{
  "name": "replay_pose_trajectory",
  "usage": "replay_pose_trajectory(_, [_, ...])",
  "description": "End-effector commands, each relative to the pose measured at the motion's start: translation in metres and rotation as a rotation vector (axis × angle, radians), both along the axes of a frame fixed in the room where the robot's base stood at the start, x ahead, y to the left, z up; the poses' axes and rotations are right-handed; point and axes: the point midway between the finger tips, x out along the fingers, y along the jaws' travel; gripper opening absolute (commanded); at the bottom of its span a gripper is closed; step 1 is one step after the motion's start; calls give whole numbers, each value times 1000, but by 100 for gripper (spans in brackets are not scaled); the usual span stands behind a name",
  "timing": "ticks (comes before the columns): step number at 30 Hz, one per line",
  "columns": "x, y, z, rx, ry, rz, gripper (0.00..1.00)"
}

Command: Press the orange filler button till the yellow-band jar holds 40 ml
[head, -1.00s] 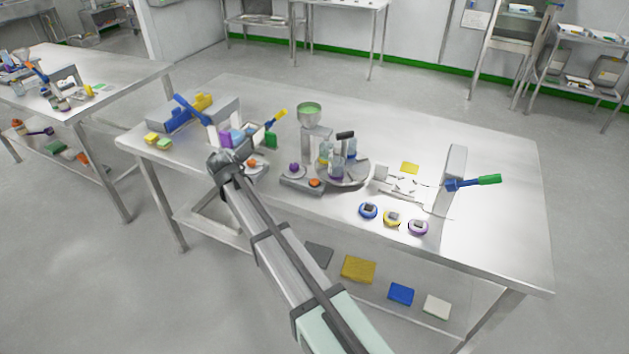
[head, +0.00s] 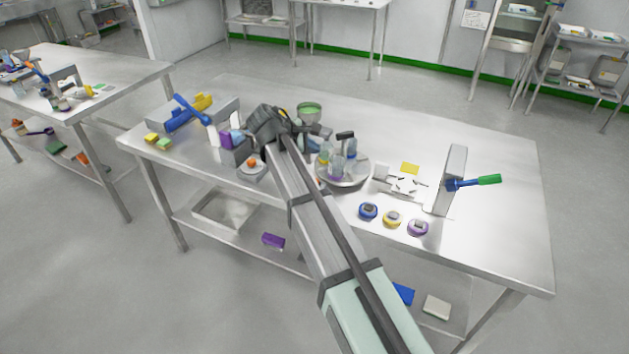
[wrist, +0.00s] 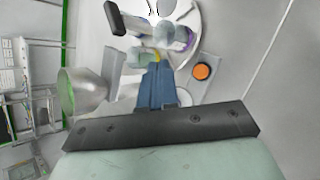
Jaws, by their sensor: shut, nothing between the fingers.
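The yellow-band jar (head: 323,159) stands on the round metal turntable (head: 345,184), near the purple-band jar (head: 336,175). In the wrist view the yellow band (wrist: 156,56) shows just beyond my fingertips. The jar's fill level is too small to read.
A hopper with green contents (head: 309,110) stands behind my arm. Blue, yellow and purple round pieces (head: 392,219) lie at the front right. The right rear tabletop is clear.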

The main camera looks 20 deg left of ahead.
Motion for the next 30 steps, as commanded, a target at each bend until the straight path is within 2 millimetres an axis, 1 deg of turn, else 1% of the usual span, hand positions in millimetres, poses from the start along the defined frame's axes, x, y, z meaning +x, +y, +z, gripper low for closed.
replay_pose_trajectory(3, [0, -3, 1, -9, 3, -3, 0])
replay_pose_trajectory(11, [0, -2, 1, -9, 3, -2, 0])
replay_pose_trajectory(16, [0, -2, -5, -9, 3, -2, 0])
replay_pose_trajectory(20, [0, -2, -16, -9, 3, -1, 0])
replay_pose_trajectory(30, [0, -3, -56, -9, 4, -3, 0])
